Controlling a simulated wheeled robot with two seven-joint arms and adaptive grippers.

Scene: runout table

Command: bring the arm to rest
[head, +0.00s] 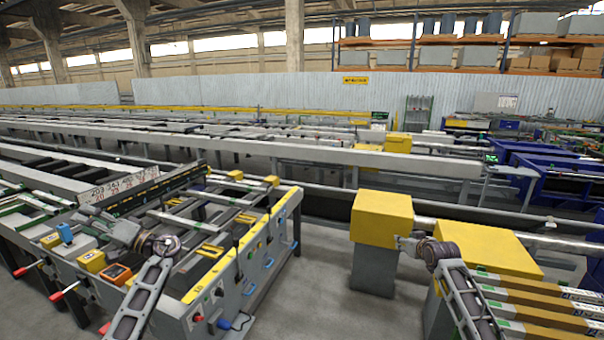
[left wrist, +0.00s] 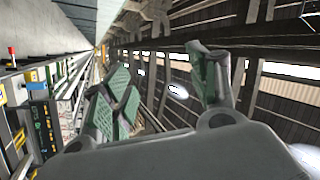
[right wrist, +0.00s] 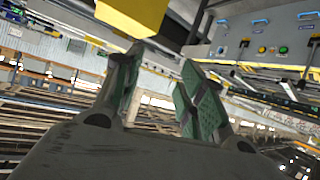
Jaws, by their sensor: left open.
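My left gripper (head: 90,217) is at the left of the head view, above the front of the runout table (head: 225,262). Its arm comes up from the bottom edge. In the left wrist view its two green-padded fingers (left wrist: 165,85) stand apart with nothing between them. My right gripper (head: 401,242) is in front of the yellow-topped grey post (head: 382,222), and its fingertips are small there. In the right wrist view its fingers (right wrist: 160,88) are apart and empty. I cannot tell whether the right gripper touches the post.
The table front carries buttons, blue handles and red-tipped levers (head: 57,297). A number plate (head: 118,184) stands on the table. A second yellow top (head: 480,247) and striped beams (head: 545,315) lie at the right. Bare floor (head: 325,290) lies between table and post.

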